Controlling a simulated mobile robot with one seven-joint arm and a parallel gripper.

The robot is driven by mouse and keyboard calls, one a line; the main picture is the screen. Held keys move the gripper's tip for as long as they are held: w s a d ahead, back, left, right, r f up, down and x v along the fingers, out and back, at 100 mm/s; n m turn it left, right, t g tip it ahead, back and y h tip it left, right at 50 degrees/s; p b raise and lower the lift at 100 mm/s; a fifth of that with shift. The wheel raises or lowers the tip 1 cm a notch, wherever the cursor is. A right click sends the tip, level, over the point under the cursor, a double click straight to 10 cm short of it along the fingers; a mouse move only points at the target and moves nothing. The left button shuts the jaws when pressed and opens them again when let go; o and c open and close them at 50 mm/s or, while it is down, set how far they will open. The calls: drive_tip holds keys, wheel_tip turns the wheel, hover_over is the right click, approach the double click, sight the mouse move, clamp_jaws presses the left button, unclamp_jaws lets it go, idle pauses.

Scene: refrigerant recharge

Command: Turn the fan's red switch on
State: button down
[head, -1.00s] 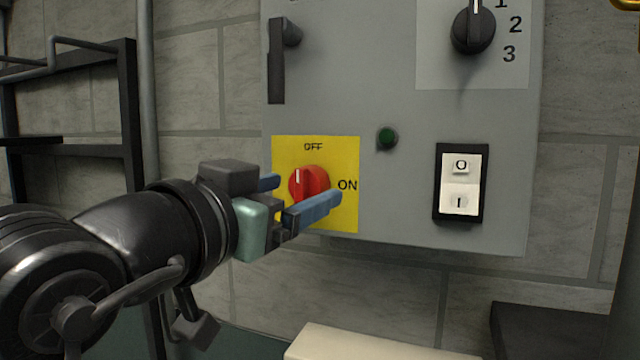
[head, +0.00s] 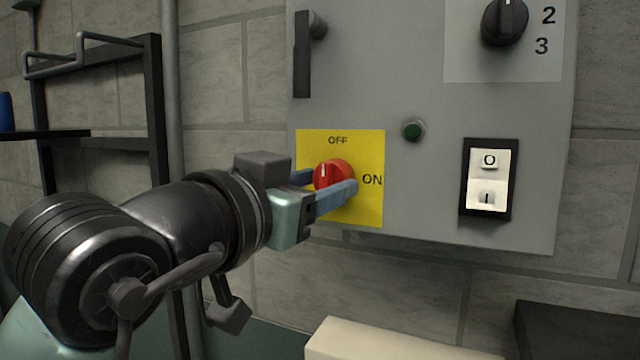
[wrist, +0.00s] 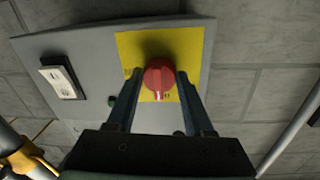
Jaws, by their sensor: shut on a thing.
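The red rotary switch (head: 333,173) sits on a yellow plate (head: 371,206) marked OFF at the top and ON at the right. Its white mark points up, towards OFF. My gripper (head: 328,184) has its blue fingers on either side of the knob and is shut on it. In the wrist view the red switch (wrist: 159,79) lies between the two finger ends (wrist: 158,88), with its white mark towards the gripper. The near finger hides the lower part of the knob in the head view.
The grey panel (head: 430,200) also carries a green button (head: 413,130), a black-framed O/I rocker (head: 489,180), a numbered black dial (head: 505,20) and a dark lever handle (head: 303,55). A black rack (head: 155,110) stands at left. A cream box (head: 390,342) is below the panel.

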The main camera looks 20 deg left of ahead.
drive_tip(key=m+b, duration=0.2)
drive_tip(key=m, duration=0.1)
drive_tip(key=shift+f, duration=0.15)
drive_tip(key=m+b, duration=0.2)
drive_tip(key=m, duration=0.3)
drive_tip(key=m+y+b, duration=0.1)
drive_tip(key=m+b, duration=0.1)
drive_tip(key=m, duration=0.2)
drive_tip(key=shift+r+g, duration=0.2)
drive_tip(key=shift+g, duration=0.1)
drive_tip(key=shift+r+m+y+b, duration=0.15)
drive_tip(key=shift+m+y+b, duration=0.25)
drive_tip(key=shift+m, duration=2.1)
drive_tip(key=shift+c, duration=1.4)
unclamp_jaws()
